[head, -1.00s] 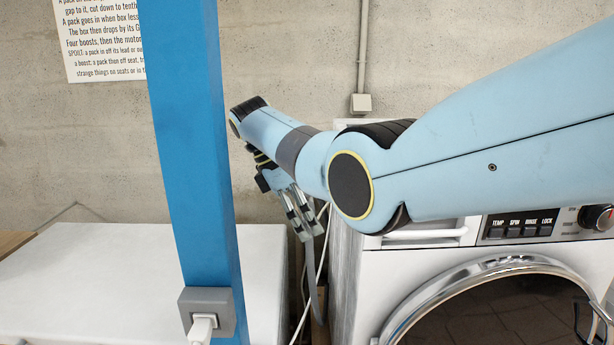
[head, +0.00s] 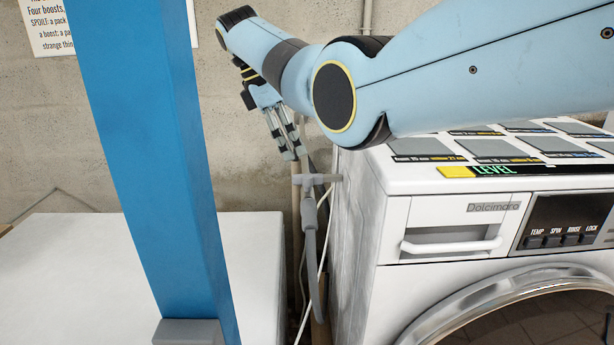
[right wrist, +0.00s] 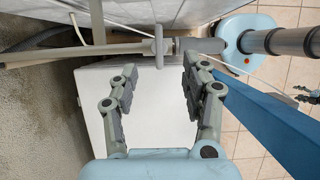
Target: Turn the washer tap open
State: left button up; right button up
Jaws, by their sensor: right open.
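The grey tap (head: 318,181) sits on a pipe in the gap at the left side of the washer (head: 400,185). A grey hose hangs down from it. In the right wrist view a short grey bar (right wrist: 159,46), apparently the tap's handle, crosses the pipe beyond the fingers. My right gripper (head: 292,150) is open and empty, its fingers pointing down just above the tap. In the right wrist view the bar lies ahead of the gap between the fingertips (right wrist: 158,66), apparently apart from them.
A blue post (head: 150,140) stands upright left of my right gripper. A white box-shaped unit (head: 60,280) is behind it. The gap between unit and washer is narrow, with a white cable (head: 308,312) in it. The concrete wall is close behind.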

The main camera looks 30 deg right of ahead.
aim_at(307, 174)
jog(key=b+x, duration=0.2)
jog(key=x, duration=0.2)
jog(key=shift+s+f, duration=0.1)
jog(key=shift+f, duration=0.15)
jog(key=shift+x, duration=1.2)
jog(key=shift+s+d+f, duration=0.1)
jog(key=shift+d+f, duration=0.2)
jog(key=shift+f, duration=0.3)
pick_arm(q)
jog(key=shift+s+a+f, duration=0.1)
jog(key=shift+s+f, duration=0.1)
jog(key=shift+f, duration=0.45)
jog(key=shift+s+f, duration=0.2)
jog(key=shift+f, duration=0.4)
pick_arm(e)
grip_shut()
